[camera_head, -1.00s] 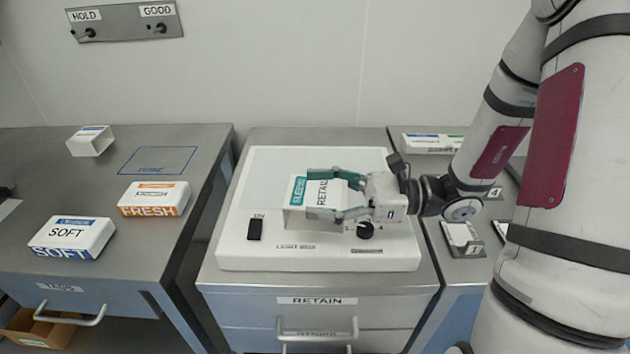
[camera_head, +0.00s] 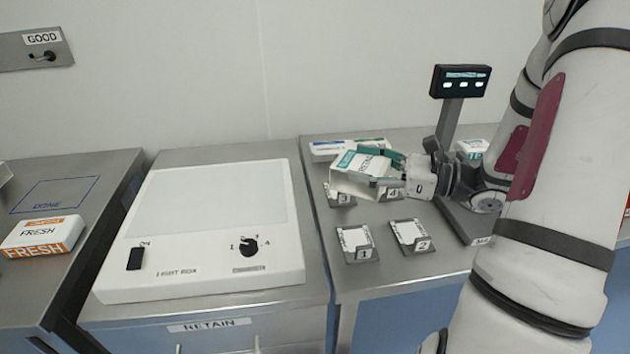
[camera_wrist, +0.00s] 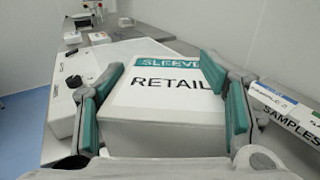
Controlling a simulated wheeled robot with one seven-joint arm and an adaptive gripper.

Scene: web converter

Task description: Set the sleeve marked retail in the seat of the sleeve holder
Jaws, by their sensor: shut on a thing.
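The sleeve marked RETAIL (camera_head: 360,168) is a white box-like sleeve with a green band, held in my gripper (camera_head: 392,172) above the right-hand counter. In the wrist view the sleeve (camera_wrist: 165,100) fills the space between the green finger pads of my gripper (camera_wrist: 165,112), with its lettered face up. My gripper is shut on its two sides. No part in view is clearly marked as the sleeve holder. Several small grey numbered stands hold white cards on the counter below and in front, including stand 1 (camera_head: 357,243) and stand 2 (camera_head: 410,236).
The light box (camera_head: 205,250) stands on the middle cabinet. A SAMPLES pack (camera_wrist: 285,115) lies close beside my gripper. A small display on a post (camera_head: 460,82) stands behind my arm. A FRESH pack (camera_head: 42,237) is at the left, in front of the DONE outline (camera_head: 62,196).

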